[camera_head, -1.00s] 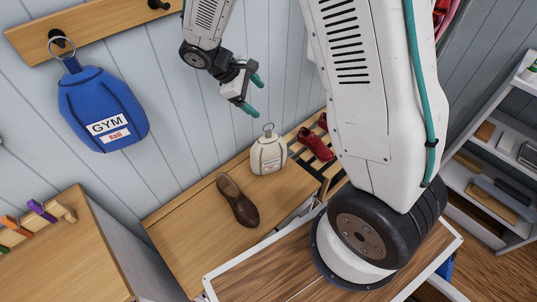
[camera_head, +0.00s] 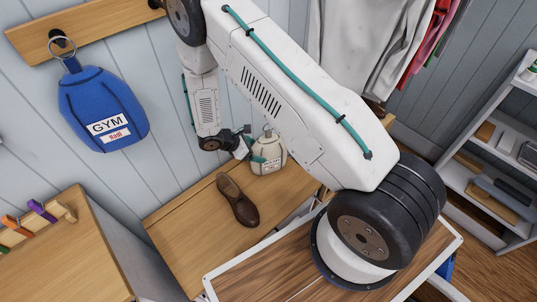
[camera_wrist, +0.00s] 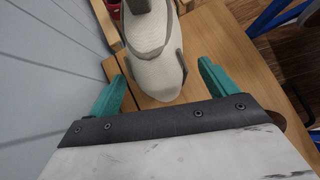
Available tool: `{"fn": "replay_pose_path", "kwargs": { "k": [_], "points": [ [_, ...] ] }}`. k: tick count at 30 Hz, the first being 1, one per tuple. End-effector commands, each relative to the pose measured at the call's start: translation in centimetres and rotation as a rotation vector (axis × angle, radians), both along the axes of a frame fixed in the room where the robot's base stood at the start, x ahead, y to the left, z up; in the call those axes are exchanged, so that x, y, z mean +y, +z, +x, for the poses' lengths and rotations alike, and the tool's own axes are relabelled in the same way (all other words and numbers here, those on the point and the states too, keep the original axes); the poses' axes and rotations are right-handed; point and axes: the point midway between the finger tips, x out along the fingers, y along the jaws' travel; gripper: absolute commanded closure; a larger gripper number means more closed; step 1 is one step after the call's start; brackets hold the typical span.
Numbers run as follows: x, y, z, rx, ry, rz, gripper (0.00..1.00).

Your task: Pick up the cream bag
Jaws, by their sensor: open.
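The cream bag (camera_head: 268,158) stands on the wooden bench against the wall, with a ring on its top and a small label on its front. In the wrist view the cream bag (camera_wrist: 152,50) lies just ahead of the fingers, its near end close to the gap between them. My gripper (camera_head: 248,152) is low beside the bag's left side in the head view and partly overlaps it. In the wrist view my gripper (camera_wrist: 160,84) has its two teal fingers wide apart with nothing between their bases. I cannot tell whether a finger touches the bag.
A brown shoe (camera_head: 237,200) lies on the bench (camera_head: 185,222) just in front of the bag. A blue gym bag (camera_head: 102,108) hangs from a wall hook at the left. A wooden cabinet top (camera_head: 60,255) with pegs is at lower left; shelves (camera_head: 490,160) stand at right.

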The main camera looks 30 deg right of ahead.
Motion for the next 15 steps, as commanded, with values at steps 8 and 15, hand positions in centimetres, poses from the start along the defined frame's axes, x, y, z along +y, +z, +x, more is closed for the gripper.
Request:
{"fn": "replay_pose_path", "kwargs": {
  "k": [8, 15],
  "points": [
    [-2.7, -2.7, -0.5, 0.001, -0.003, 0.0, 0.15],
    [-3.0, -2.9, -0.5, -0.001, -0.002, 0.0, 0.15]
  ]
}}
